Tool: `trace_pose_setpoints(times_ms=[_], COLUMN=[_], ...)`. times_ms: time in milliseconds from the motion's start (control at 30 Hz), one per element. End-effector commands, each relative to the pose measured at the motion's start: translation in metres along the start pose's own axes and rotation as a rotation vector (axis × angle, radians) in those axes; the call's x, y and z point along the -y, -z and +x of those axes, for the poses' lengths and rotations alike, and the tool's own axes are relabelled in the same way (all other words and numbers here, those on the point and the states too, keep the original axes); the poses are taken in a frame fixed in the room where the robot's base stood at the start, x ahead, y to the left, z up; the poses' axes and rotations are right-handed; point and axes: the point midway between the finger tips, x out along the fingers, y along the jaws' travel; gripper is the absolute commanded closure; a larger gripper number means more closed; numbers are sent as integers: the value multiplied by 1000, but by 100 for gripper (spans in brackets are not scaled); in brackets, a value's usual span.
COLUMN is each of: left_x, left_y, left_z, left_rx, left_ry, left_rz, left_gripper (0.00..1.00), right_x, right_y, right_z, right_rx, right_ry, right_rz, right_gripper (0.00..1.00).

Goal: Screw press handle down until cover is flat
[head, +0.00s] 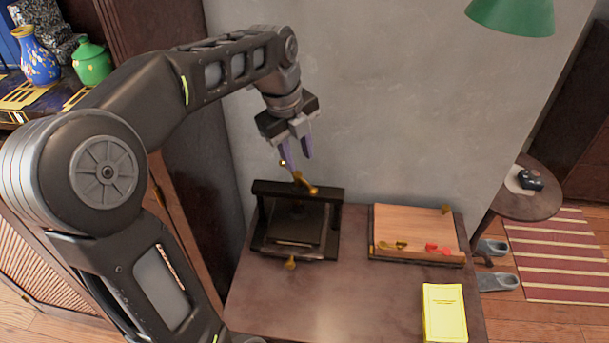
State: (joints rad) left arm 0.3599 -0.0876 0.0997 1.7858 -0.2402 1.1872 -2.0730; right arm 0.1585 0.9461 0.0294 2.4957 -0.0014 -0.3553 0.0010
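A black press (328,232) stands on the table against the wall, with an upright frame and a crossbar over its bed. Its gold handle (305,184) sits above the crossbar and lies slantwise. A dark flat cover (297,222) lies inside the frame; I cannot tell whether it is level. My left gripper (296,158) points down just above the handle, its two purple-grey fingers apart. One finger overlaps the handle's far end in the picture; I cannot tell whether they touch. My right gripper is not in view.
A wooden tray (412,226) with gold and red pieces lies right of the press. A yellow book (444,312) lies at the table's (345,300) front right. A green lamp shade (512,14) hangs upper right. The table front is clear.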

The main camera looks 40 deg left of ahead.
Motion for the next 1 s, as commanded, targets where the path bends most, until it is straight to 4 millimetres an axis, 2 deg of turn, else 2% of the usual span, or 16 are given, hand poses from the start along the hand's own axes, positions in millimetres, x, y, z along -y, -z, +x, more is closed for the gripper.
trace_pose_setpoints(times_ms=[500,867,1000], left_x=[0,0,0], left_y=[0,0,0], left_z=[68,74,74], left_rx=[-1,0,0], left_ry=[-2,-1,-1], left_rz=[0,0,0], left_gripper=[68,68,80], right_x=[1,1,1], right_y=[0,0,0], right_z=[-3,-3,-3], right_rx=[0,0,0], right_ry=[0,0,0], right_rz=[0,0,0], right_gripper=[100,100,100])
